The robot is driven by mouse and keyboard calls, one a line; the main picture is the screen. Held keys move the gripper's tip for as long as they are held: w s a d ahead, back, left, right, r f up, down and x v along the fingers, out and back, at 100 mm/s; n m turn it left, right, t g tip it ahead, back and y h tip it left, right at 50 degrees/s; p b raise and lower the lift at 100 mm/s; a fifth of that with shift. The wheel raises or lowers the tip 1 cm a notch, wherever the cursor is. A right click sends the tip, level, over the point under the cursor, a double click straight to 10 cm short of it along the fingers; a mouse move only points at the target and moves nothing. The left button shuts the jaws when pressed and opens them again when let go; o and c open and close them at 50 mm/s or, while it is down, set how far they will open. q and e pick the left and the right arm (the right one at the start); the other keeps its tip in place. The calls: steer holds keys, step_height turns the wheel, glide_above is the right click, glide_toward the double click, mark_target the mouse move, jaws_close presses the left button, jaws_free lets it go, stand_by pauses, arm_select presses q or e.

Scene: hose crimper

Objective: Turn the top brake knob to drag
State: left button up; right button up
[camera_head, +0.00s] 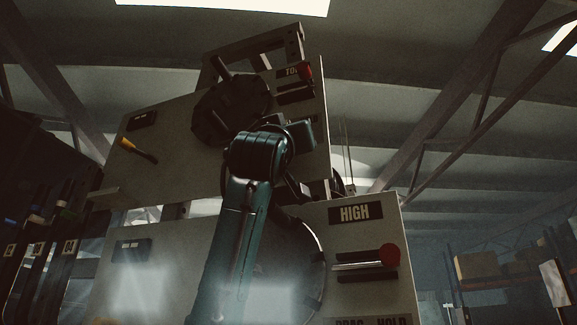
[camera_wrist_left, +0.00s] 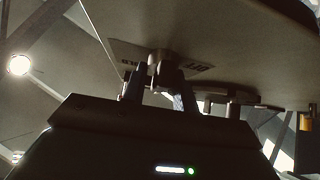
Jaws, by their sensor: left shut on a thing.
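In the left wrist view, the fingers of my left gripper (camera_wrist_left: 160,88) are up against the underside of a pale panel. They are shut on a small dark knob (camera_wrist_left: 163,66), one finger on each side of it. A dark label plate (camera_wrist_left: 202,69) lies on the panel around the knob; its lettering is upside down and partly covered, so the knob's setting cannot be read. In the head view, my arm rises in front of the upper panel (camera_head: 180,140) and hides the gripper and this knob. My right gripper is out of view.
The upper panel carries a red-ended lever (camera_head: 306,72) and a yellow-handled lever (camera_head: 137,150). Shelving (camera_head: 490,264) stands far right.

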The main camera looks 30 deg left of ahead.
arm_select(q)
steer(key=n+g+y, duration=0.1)
steer(key=n+y, duration=0.1)
steer(key=n, duration=0.1)
steer(key=n+g+y+p, duration=0.1)
steer(key=n+y, duration=0.2)
steer(key=shift+d+r+g, duration=0.1)
steer(key=shift+g, duration=0.3)
steer(key=n+g+y+p, duration=0.1)
steer(key=n+g+y, duration=0.1)
steer(key=n, duration=0.1)
steer(key=shift+n+g+y+p, duration=0.35)
steer(key=shift+n+g+y, duration=0.3)
steer(key=shift+n, duration=0.25)
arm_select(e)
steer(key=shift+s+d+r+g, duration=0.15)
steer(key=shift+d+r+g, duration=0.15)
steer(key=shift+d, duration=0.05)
arm_select(q)
steer(key=shift+n, duration=0.3)
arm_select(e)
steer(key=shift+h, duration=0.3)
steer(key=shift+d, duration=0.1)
arm_select(q)
steer(key=o, duration=0.6)
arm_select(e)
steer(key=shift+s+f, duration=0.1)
